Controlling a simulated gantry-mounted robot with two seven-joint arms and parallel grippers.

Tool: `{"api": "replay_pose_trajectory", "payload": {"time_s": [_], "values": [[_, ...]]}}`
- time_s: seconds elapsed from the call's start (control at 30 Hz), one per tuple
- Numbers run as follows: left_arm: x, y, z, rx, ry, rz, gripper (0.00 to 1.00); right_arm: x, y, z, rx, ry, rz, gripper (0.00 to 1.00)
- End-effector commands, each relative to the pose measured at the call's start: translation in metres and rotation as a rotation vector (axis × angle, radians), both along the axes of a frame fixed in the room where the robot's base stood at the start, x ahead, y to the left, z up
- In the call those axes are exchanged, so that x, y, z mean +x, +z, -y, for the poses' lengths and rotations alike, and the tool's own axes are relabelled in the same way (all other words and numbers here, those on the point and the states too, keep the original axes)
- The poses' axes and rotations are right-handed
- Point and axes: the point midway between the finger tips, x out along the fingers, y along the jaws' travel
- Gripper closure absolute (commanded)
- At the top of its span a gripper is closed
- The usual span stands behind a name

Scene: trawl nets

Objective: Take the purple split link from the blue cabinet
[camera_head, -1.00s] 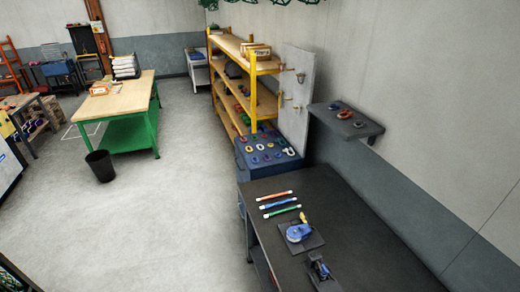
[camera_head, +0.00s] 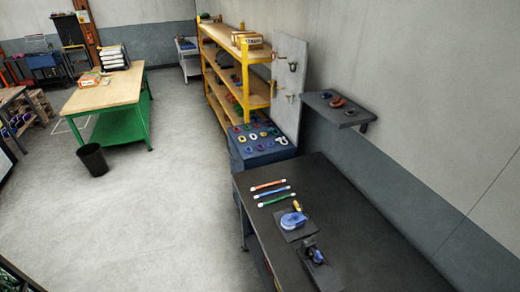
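The blue cabinet (camera_head: 252,158) stands at the middle of the view, between the dark workbench and the yellow shelving. Several small coloured links lie in rows on its top, among them red, yellow, blue and green ones and a pale shackle (camera_head: 281,140). A purple split link cannot be told apart for sure at this distance. Neither of my grippers is in view.
A dark workbench (camera_head: 350,215) with coloured strips and a blue tool (camera_head: 292,220) fills the lower right. Yellow shelving (camera_head: 245,75) and a grey wall shelf (camera_head: 345,112) flank the cabinet. Floor (camera_head: 170,215) to its left is clear, with a black bin (camera_head: 93,160).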

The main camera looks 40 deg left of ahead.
Motion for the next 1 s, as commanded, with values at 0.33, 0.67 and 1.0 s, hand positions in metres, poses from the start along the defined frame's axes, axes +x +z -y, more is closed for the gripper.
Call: {"api": "replay_pose_trajectory", "payload": {"time_s": [0.33,0.67,1.0], "values": [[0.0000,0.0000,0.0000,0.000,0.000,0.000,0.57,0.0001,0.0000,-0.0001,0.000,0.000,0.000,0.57],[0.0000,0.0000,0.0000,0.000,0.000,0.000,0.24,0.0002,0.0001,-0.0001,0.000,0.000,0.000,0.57],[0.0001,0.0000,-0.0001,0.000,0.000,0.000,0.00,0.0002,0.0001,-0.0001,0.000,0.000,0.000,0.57]]}}
